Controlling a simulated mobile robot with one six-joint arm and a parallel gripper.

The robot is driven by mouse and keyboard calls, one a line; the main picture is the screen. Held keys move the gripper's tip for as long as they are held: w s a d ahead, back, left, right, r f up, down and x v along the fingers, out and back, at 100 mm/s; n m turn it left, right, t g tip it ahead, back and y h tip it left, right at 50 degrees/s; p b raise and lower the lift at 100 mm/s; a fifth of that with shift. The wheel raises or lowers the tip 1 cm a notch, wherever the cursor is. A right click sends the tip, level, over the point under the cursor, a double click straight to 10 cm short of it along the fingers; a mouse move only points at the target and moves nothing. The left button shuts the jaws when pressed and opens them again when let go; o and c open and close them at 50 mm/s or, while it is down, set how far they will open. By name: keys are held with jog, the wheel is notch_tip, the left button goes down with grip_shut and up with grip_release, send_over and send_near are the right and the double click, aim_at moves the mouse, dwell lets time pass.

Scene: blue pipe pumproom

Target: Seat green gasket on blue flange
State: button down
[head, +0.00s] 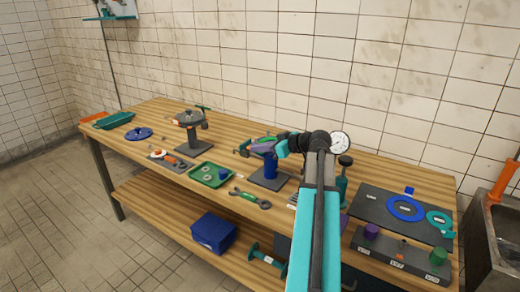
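A green-teal ring (438,219), which looks like the green gasket, lies flat on a dark mat at the right end of the bench. A blue upright pipe piece (270,167) stands on a dark square base near the middle and may be the blue flange. Its top is partly hidden by my arm's end. A flat blue disc (138,134) with a raised middle, also flange-like, lies on the left part of the bench. My gripper (277,150) is above or beside the blue pipe's top. It is too small to tell whether its fingers are open or hold anything.
A larger blue ring (405,208) lies on the dark mat (375,202). A grey block (400,256) with purple and green knobs is in front. A green tray (211,175), a wrench (250,200) and a valve stand (192,135) are left of my arm. A gauge (340,143) stands behind.

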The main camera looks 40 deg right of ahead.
dwell(0.3)
jog(key=c, duration=1.9)
grip_release()
jog(key=shift+o, duration=0.2)
jog(key=shift+s, duration=0.1)
jog(key=b+v, duration=0.2)
jog(key=v, duration=1.1)
jog(key=shift+s+b, duration=0.35)
jog(key=shift+b, duration=0.05)
jog(key=shift+s, duration=0.1)
